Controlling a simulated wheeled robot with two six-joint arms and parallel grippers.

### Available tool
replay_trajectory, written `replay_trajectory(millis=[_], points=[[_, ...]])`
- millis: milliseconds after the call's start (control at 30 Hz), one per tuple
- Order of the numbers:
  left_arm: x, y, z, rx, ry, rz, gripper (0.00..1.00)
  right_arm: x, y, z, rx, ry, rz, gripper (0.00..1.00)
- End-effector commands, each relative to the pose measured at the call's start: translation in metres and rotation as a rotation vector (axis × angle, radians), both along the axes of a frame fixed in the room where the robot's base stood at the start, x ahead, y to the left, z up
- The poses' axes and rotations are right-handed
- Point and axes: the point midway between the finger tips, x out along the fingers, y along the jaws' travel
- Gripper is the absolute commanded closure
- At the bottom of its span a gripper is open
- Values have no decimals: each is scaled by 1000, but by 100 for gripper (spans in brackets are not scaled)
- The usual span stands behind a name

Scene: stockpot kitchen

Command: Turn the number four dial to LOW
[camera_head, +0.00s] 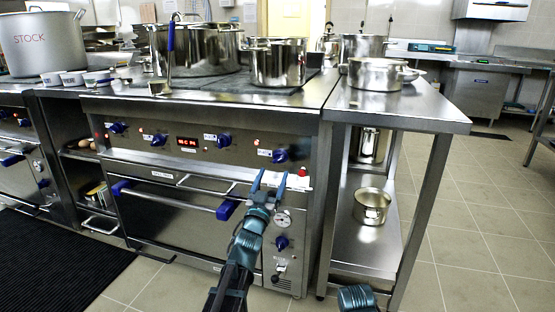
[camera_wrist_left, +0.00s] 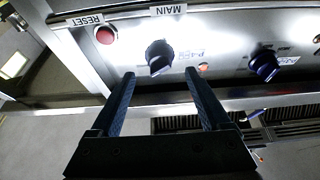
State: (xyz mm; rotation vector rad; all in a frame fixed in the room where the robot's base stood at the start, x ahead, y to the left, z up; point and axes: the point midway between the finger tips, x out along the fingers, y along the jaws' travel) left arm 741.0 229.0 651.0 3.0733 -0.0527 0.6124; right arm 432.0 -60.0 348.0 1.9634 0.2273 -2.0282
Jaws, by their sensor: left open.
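The rightmost blue dial (camera_head: 280,156) on the stove's front panel has a small label beside it. In the left wrist view, where the writing is upside down, this dial (camera_wrist_left: 158,57) is dark, and its label seems to read P-4. Its setting is too small to read. My left gripper (camera_head: 270,177) is open and empty, just below and in front of this dial. In the wrist view the fingertips of my left gripper (camera_wrist_left: 160,74) are spread either side of the dial, apart from it. My right gripper is not in view; only part of my right arm shows.
A red reset button (camera_head: 302,171) is close to the dial's right. A neighbouring dial (camera_head: 223,140) is to its left, beside a red display (camera_head: 188,141). The oven handle (camera_head: 170,197) juts out below. Pots, including one steel pot (camera_head: 278,64), stand on the stove top.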

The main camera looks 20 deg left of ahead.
Motion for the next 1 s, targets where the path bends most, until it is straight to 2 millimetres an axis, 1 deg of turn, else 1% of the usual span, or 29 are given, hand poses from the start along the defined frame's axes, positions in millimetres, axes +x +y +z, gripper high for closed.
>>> replay_trajectory(millis=[33,100,300,500,767,800,867,1000], points=[[14,0,8,0,0,-1,20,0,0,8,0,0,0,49],[25,-1,12,1,0,-1,20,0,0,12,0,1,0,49],[46,-2,20,0,1,-1,20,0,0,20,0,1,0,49],[53,-2,22,0,1,0,20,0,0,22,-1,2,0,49],[53,-2,22,1,1,0,20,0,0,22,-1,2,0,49],[53,-2,22,1,1,0,23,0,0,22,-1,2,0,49],[53,-2,22,1,1,0,34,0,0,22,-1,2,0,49],[53,-2,22,1,1,0,59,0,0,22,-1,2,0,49]])
